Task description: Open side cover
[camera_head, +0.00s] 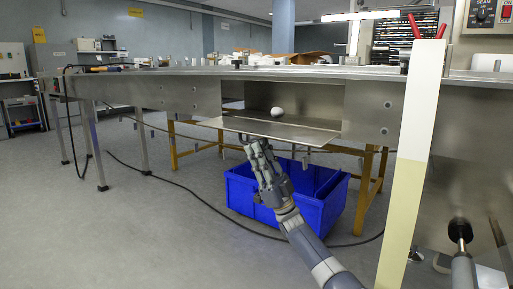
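The side cover (275,126) is a flat metal panel in the flow wrapper's side (190,95). It stands out from the frame, folded down to about level, and the opening (310,97) behind it is uncovered. A small white rounded thing (277,112) shows in that opening. My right gripper (256,146) is just below the cover's front edge, left of its middle. Its fingertips overlap the edge in the picture; I cannot tell if they touch it or how far apart they are. My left gripper is not in view.
A blue crate (333,205) stands on the floor under the cover, behind my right arm. Yellow-brown legs (173,145) stand beneath the machine. A pale upright post (408,180) rises at the right. A dark cable (190,194) crosses the floor. The floor at left front is clear.

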